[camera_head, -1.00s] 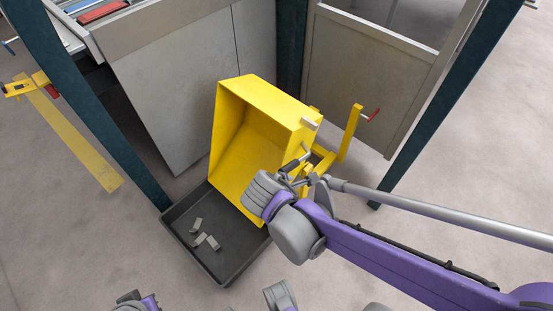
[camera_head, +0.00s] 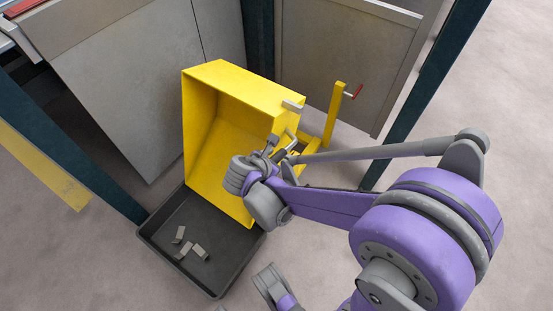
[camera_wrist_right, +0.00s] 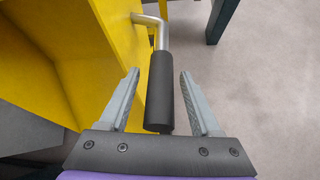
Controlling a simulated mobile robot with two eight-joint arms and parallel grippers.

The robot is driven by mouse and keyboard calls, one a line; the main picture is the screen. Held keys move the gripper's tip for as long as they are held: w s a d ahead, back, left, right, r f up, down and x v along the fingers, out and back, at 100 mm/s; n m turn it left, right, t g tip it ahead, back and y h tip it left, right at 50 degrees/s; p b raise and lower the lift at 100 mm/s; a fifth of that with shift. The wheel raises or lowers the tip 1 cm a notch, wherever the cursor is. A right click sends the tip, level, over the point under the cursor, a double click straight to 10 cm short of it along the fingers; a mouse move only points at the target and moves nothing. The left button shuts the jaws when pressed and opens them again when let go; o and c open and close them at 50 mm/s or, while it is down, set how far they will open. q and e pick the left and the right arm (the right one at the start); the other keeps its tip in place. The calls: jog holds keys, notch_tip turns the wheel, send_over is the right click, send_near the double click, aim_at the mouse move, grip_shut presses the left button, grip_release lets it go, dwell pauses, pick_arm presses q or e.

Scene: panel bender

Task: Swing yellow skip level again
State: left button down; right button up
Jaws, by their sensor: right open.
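The yellow skip (camera_head: 230,82) is tipped on its side, its open mouth facing left and down over a dark tray (camera_head: 160,248). A cranked handle with a black grip (camera_wrist_right: 160,92) sticks out from the skip's side. My right gripper (camera_head: 284,148) is at this handle in the head view, partly hiding it. In the right wrist view my right gripper (camera_wrist_right: 159,76) is open, with a finger on each side of the black grip and gaps on both sides.
Several small grey blocks (camera_head: 184,251) lie in the tray. A yellow post (camera_head: 334,115) with a red-tipped lever (camera_head: 355,92) stands right of the skip. Grey machine panels (camera_head: 130,90) and dark green legs (camera_head: 430,85) stand around it. Bare floor lies at the right.

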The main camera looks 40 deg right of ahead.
jog(key=shift+w+d+f, duration=0.15)
jog(key=shift+d+f, duration=0.25)
grip_shut()
dwell(1.3)
